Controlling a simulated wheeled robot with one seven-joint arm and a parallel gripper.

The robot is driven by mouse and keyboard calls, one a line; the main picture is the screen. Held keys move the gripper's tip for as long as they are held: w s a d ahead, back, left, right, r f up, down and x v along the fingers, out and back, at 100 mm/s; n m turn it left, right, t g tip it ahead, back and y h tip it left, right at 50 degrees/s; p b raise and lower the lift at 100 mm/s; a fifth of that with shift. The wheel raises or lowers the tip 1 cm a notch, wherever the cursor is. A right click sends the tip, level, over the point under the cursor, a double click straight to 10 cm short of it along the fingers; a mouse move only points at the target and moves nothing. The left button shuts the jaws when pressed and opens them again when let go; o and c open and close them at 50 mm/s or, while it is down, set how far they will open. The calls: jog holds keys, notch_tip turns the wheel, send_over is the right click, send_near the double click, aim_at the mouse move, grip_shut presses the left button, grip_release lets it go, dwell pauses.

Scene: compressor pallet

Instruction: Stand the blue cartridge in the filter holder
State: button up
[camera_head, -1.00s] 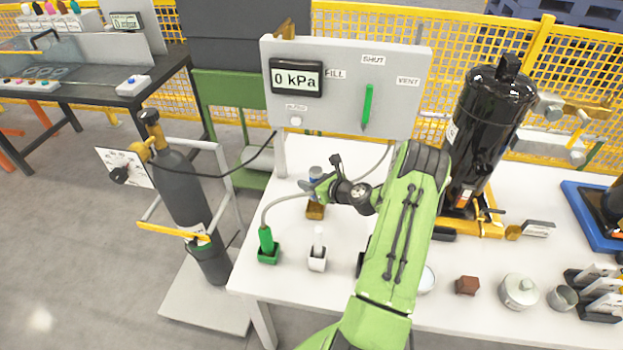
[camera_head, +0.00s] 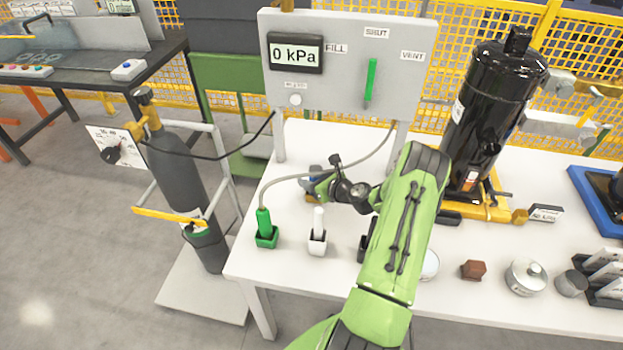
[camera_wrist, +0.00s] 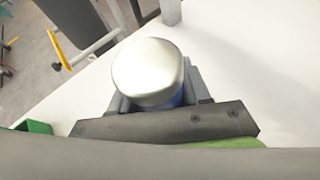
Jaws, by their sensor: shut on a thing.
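My gripper (camera_head: 316,186) is over the left part of the white table, left of my green arm. It is shut on the blue cartridge (camera_wrist: 178,99), which has a round silver top and stands between the jaws in the wrist view. In the head view only a little of the cartridge (camera_head: 315,170) shows at the gripper. A small brown-orange piece (camera_head: 311,198) shows just below the gripper, mostly hidden; it may be the filter holder. I cannot tell whether the cartridge touches it.
A green holder with a green bottle (camera_head: 265,230) and a white holder with a white stick (camera_head: 317,240) stand in front. A hose runs from the green bottle behind my gripper. The gauge panel (camera_head: 345,65) stands behind. A black tank (camera_head: 490,115) is at right.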

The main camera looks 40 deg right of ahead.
jog(key=shift+f+b, duration=0.4)
jog(key=shift+f, duration=0.2)
jog(key=o, duration=1.2)
notch_tip(320, 180, up, 10)
jog(key=p, duration=0.3)
jog(key=shift+r, duration=0.1)
